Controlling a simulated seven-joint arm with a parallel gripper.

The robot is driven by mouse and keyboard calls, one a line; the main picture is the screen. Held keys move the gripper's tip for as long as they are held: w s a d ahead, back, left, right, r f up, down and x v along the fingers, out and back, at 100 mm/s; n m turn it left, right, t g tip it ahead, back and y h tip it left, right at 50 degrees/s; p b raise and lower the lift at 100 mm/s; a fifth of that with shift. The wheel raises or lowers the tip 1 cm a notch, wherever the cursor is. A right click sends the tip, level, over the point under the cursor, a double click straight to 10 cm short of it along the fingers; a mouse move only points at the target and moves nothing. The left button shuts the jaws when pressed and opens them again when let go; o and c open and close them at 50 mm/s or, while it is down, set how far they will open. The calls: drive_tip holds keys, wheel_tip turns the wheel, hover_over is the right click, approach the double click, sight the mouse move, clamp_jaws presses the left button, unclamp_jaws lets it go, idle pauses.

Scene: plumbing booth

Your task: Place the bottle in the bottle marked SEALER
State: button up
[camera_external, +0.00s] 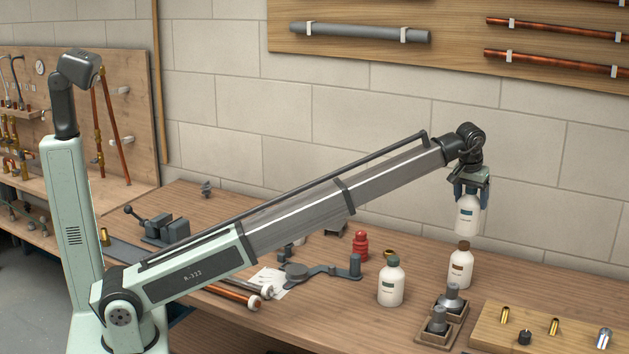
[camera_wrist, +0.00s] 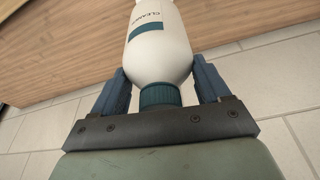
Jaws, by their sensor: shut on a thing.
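My gripper (camera_external: 471,193) is shut on a white bottle (camera_external: 467,215), held upright with its cap end up between the jaws. In the wrist view the blue fingers (camera_wrist: 162,82) flank the held bottle (camera_wrist: 165,50), which has a teal cap and a label that appears to read CLEANER. It hangs above a white bottle with a brown cap (camera_external: 460,267) standing on the bench; a gap between them is hard to judge. Another white bottle with a green cap (camera_external: 391,285) stands to the left. The standing bottles' labels are too small to read, so I cannot tell which is marked SEALER.
Two square wooden holders with grey fittings (camera_external: 436,340) sit in front of the brown-capped bottle. A wooden board with brass fittings (camera_external: 575,325) lies at the right. A red container (camera_external: 360,246) stands behind left. The wall is close behind the bench.

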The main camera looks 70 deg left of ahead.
sight(469, 209)
drive_tip(key=shift+f, duration=1.75)
drive_tip(key=o, duration=1.8)
drive_tip(key=shift+f, duration=0.15)
drive_tip(key=v, duration=1.2)
